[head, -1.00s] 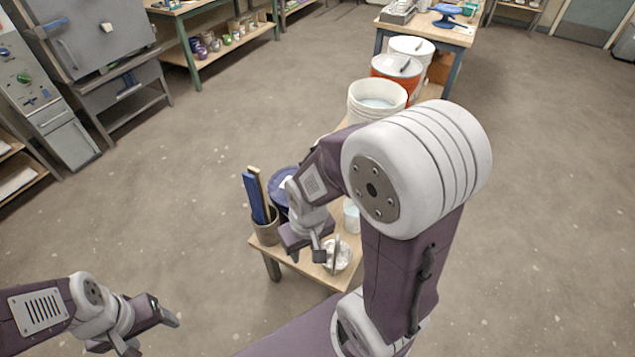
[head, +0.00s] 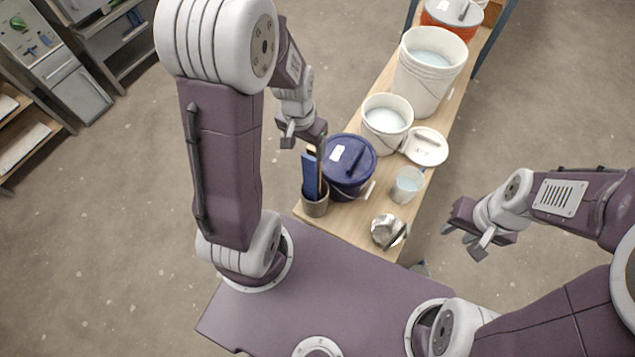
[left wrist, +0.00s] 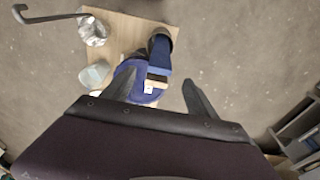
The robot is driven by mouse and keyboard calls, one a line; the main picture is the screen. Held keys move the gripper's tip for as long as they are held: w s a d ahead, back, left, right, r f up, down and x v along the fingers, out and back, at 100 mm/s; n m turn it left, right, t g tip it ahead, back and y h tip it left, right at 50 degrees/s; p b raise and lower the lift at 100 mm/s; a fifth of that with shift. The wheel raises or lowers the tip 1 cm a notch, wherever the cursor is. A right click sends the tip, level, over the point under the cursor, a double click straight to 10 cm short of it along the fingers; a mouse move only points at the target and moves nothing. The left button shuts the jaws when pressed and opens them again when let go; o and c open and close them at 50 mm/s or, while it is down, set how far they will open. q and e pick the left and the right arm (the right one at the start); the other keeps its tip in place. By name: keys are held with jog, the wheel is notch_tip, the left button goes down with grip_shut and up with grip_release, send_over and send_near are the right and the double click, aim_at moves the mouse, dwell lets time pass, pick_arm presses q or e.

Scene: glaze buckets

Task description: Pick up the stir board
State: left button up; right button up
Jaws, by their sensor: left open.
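A grey-brown pot (head: 315,206) stands at the near left corner of the wooden table. A flat blue board (head: 309,178) and a light wooden stick stand upright in it; I cannot tell which is the stir board. My left gripper (head: 305,141) is open, just above and behind their tops, pointing down. In the left wrist view, the blue board (left wrist: 160,50) and a pale wooden end (left wrist: 157,77) show between the open fingers, with no finger visibly closed on them. My right gripper (head: 462,241) is open and empty, right of the table.
A dark blue lidded bucket (head: 349,165) stands beside the pot. White buckets (head: 386,125) (head: 430,75), a white lid (head: 426,147), a clear cup (head: 407,186) and a shiny metal bowl (head: 388,231) are also on the table (head: 352,229). The floor left of the table is clear.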

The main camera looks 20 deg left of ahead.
aim_at(308, 157)
pick_arm(q)
notch_tip(308, 157, down, 3)
jog(key=shift+d+r, duration=0.15)
jog(key=shift+w+a+f, duration=0.2)
jog(key=shift+w+f, duration=0.05)
jog(key=shift+f, duration=0.2)
notch_tip(308, 157, down, 4)
jog(key=shift+w+d+b, duration=0.1)
jog(key=shift+w+b, duration=0.05)
jog(key=shift+b, duration=0.3)
jog(key=shift+w+f, duration=0.2)
jog(key=shift+f, duration=0.15)
grip_shut()
